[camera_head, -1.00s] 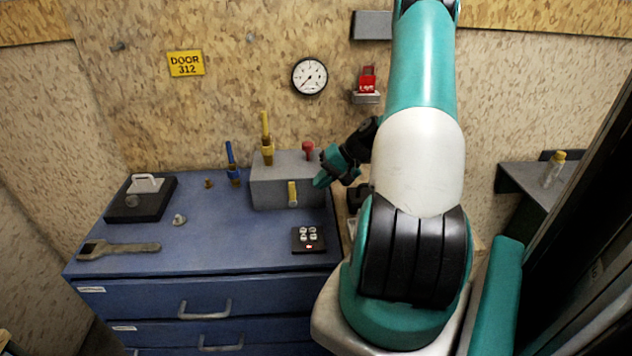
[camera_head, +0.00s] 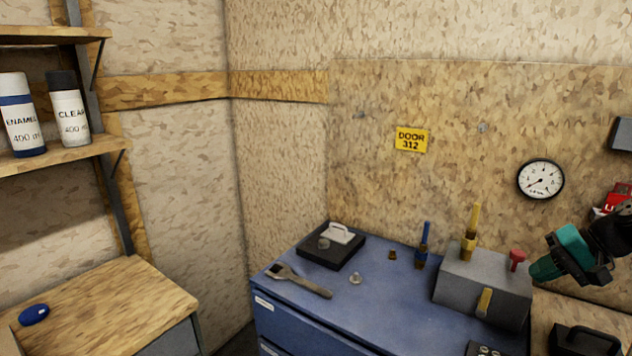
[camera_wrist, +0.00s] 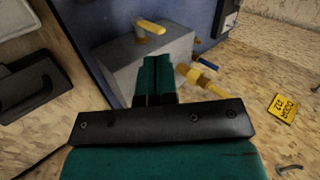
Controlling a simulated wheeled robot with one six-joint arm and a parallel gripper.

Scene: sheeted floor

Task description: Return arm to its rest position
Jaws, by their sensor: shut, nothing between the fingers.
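My gripper (camera_head: 546,268) is at the right edge of the head view, teal with a black wrist. It is to the right of the grey valve block (camera_head: 470,287) and close to the red knob (camera_head: 517,258). In the wrist view my gripper (camera_wrist: 154,62) has its two teal fingers side by side, shut and empty. The grey block (camera_wrist: 175,52) with yellow-handled valves lies beyond the fingers. Whether the fingers touch the block cannot be told. Most of my arm is outside the head view.
The blue cabinet (camera_head: 350,310) carries a wrench (camera_head: 300,281), a black plate with a white handle (camera_head: 335,246) and a blue-handled valve (camera_head: 423,245). The wall behind has a gauge (camera_head: 540,179) and a yellow sign (camera_head: 411,139). A wooden-topped unit (camera_head: 110,300) and shelf with cans (camera_head: 68,110) stand left.

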